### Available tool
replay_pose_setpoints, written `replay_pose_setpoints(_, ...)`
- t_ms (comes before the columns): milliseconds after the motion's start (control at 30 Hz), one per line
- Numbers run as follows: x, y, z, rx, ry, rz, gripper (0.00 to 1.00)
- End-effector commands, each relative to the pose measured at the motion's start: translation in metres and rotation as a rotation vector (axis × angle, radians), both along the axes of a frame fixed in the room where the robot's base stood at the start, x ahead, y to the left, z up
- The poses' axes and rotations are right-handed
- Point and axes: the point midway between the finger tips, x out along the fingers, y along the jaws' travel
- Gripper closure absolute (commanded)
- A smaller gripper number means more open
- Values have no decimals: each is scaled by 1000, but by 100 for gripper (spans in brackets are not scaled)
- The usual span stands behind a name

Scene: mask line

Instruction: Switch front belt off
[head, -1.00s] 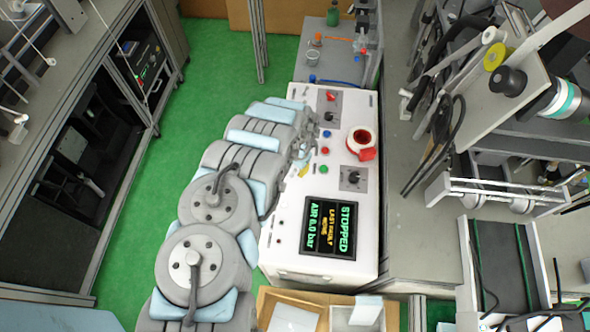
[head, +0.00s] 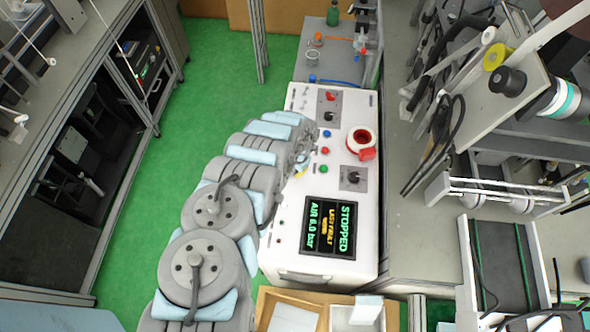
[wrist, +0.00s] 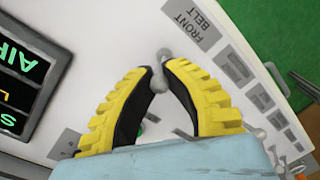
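The FRONT BELT label (wrist: 187,22) is on the white console panel in the wrist view. A small grey toggle switch (wrist: 158,80) is just below it, its lever between my fingertips. My gripper (wrist: 158,70) has yellow-and-black fingers drawn together at the tips, with the lever in the narrow gap. In the head view my gripper (head: 301,170) is at the left edge of the console (head: 290,262), and the switch is hidden there. The display (head: 328,228) reads STOPPED and AIR 6.0 bar.
The console also has a red-and-white stop button (head: 361,142), a black rotary knob (head: 352,178), a red knob (head: 330,97) and small coloured buttons. More labelled switches (wrist: 262,97) lie beside my gripper. A box (head: 300,297) stands before the console; green floor is left.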

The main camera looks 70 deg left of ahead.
Motion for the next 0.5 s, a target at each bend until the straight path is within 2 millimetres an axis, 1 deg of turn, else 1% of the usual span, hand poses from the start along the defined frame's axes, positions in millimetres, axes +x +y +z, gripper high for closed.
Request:
replay_pose_setpoints(267, 0, 0, 0, -1, -2, 0, 100)
replay_pose_setpoints(500, -3, 1, 2, -26, -41, 3, 100)
